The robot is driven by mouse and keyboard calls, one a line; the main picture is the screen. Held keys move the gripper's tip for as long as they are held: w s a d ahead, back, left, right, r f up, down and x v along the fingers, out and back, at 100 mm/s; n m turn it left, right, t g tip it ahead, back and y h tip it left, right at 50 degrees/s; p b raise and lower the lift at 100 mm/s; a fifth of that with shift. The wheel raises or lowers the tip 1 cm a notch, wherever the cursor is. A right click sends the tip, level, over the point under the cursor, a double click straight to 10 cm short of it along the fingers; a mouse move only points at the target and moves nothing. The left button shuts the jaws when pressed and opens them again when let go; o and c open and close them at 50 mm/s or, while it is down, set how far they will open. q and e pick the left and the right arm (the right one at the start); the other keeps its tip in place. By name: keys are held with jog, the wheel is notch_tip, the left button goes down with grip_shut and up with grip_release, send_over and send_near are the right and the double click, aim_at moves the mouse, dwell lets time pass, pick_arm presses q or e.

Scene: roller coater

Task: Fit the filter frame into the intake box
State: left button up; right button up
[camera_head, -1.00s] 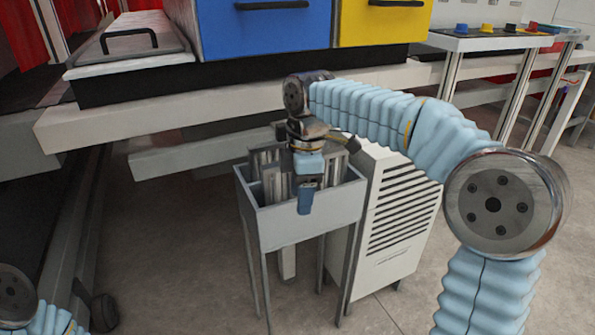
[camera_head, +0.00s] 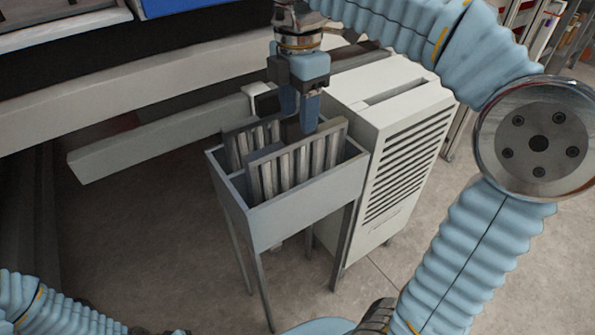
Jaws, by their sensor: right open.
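Two grey pleated filter frames stand upright in an open grey bin on legs (camera_head: 305,210): a front frame (camera_head: 290,168) and a rear frame (camera_head: 238,145), partly hidden behind it. My right gripper (camera_head: 299,122) is open and points down over the frames. Its blue fingertips are at the front frame's top edge; I cannot tell whether they touch it. A white louvred cabinet (camera_head: 355,118), which looks like the intake box, stands right of the bin, with a slot (camera_head: 395,91) in its top. My left arm shows at the bottom left, but its gripper is out of view.
A pale horizontal beam (camera_head: 130,85) runs behind the bin, with a lower beam (camera_head: 150,148) below it. A blue panel (camera_head: 185,6) is at the top. My right arm passes over the cabinet's far side. The floor in front of the bin is clear.

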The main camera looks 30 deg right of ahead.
aim_at(299, 137)
jog(key=f, duration=0.6)
jog(key=shift+w+d+f+b, duration=0.1)
jog(key=shift+d+f+b, duration=0.1)
jog(key=shift+f+b, duration=0.2)
grip_shut()
